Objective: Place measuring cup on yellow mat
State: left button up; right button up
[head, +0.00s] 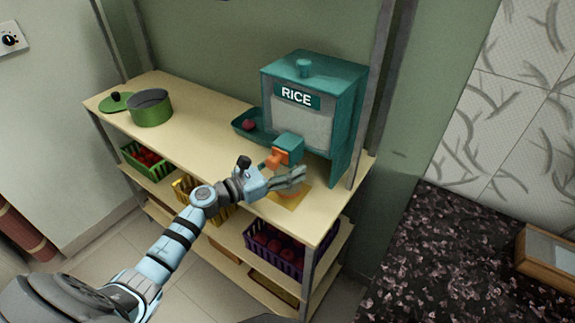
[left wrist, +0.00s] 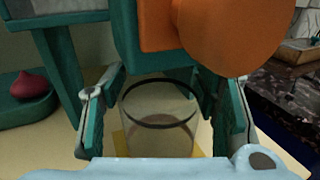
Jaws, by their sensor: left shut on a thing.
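My left gripper (head: 290,179) is shut on the clear measuring cup (left wrist: 158,120), a see-through cylinder with a dark rim. In the left wrist view the cup stands upright between the two fingers (left wrist: 160,115). The yellow mat (head: 287,203) lies on the top shelf below the gripper, and part of it shows beside the cup in the left wrist view (left wrist: 118,143). I cannot tell whether the cup's base touches the mat. In the head view my gripper largely hides the cup. My right gripper is not in view.
A teal rice dispenser (head: 303,130) with an orange spout lever (head: 277,157) stands just behind and above the cup. A teal tray (head: 247,125) holds a reddish thing. A green pot (head: 150,108) and its lid (head: 116,102) are at the left. Crates fill the lower shelves.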

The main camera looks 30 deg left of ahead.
pick_arm(q)
jog(key=shift+f, duration=0.35)
jog(key=shift+s+f+b, duration=0.1)
jog(key=shift+f+b, duration=0.15)
jog(key=shift+b, duration=0.1)
jog(key=o, duration=1.3)
jog(key=shift+c, duration=0.2)
jog(key=shift+s+a+r+p, duration=0.2)
jog(key=shift+r+p, duration=0.05)
jog(key=shift+p, duration=0.05)
jog(key=b+v, duration=0.1)
jog(key=v, duration=0.1)
jog(key=b+v, duration=0.1)
jog(key=v, duration=0.2)
jog(key=b+v, duration=0.1)
jog(key=v, duration=0.2)
jog(key=shift+s+f, duration=0.2)
jog(key=shift+f, duration=0.1)
jog(key=shift+r+p+v, duration=0.15)
jog(key=shift+v, duration=0.65)
jog(key=shift+r+p+v, duration=0.15)
jog(key=shift+v, duration=0.6)
jog(key=shift+a, duration=0.1)
